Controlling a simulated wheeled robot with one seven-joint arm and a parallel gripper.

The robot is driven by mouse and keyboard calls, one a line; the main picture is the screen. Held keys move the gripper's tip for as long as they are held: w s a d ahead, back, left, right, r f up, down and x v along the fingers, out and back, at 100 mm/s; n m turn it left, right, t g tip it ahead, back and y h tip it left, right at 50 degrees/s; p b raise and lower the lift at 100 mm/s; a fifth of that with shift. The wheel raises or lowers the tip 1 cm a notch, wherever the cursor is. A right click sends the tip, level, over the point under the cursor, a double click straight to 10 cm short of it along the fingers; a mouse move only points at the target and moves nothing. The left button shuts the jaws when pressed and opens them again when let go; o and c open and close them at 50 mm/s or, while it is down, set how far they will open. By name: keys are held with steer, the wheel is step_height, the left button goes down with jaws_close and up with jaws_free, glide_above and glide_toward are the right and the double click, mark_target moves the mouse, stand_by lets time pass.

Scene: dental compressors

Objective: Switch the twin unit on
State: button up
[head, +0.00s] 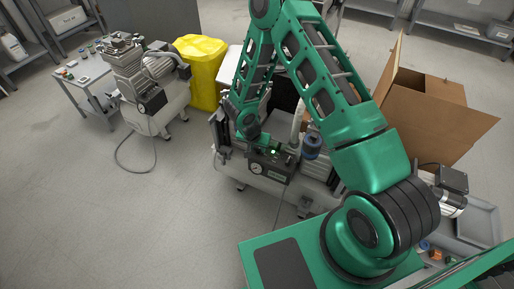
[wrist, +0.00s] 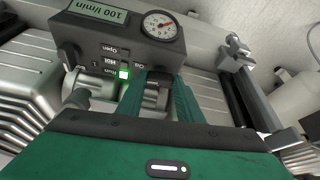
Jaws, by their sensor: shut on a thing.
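The twin unit (head: 262,182) stands in the middle of the head view, partly hidden behind my arm. Its control box (wrist: 118,40) fills the upper wrist view, upside down, with a "100 l/min" plate, a round gauge (wrist: 160,25) and small labels, one reading "Open". A small green lamp (wrist: 124,73) on the box is lit; it also glows in the head view (head: 273,152). My gripper (wrist: 157,92) is at the box's face, shut on a dark switch knob (wrist: 156,78) beside the lamp. The fingers hide part of the knob, so its setting is unclear.
Another compressor (head: 150,118) with a gauge stands at left, its cable on the floor. Behind are a yellow bag (head: 202,72) and a small table (head: 88,78). An open cardboard box (head: 430,110) is at right. The floor at front left is clear.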

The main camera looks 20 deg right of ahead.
steer(key=shift+a, duration=0.1)
stand_by(0.3)
steer(key=o, duration=1.1)
steer(key=shift+r, duration=0.1)
steer(key=v, duration=1)
steer(key=shift+r, duration=0.25)
steer(key=s+d+r+g, duration=0.1)
steer(key=s+d+r, duration=0.4)
steer(key=d+r, duration=0.45)
steer(key=s+d+r+g, duration=0.1)
steer(key=s+d+r, duration=0.4)
steer(key=d+r, duration=0.45)
steer(key=s+r+y, duration=0.1)
steer(key=s+r, duration=0.3)
steer(key=s, duration=0.4)
steer(key=s+r+g+y, duration=0.1)
steer(key=s+r, duration=0.4)
steer(key=s, duration=0.3)
steer(key=s+d+r+n+y, duration=0.1)
steer(key=s+r, duration=0.3)
steer(key=s, duration=0.4)
steer(key=shift+s+r+g, duration=0.1)
steer(key=shift+r+g, duration=0.2)
steer(key=shift+r, duration=0.1)
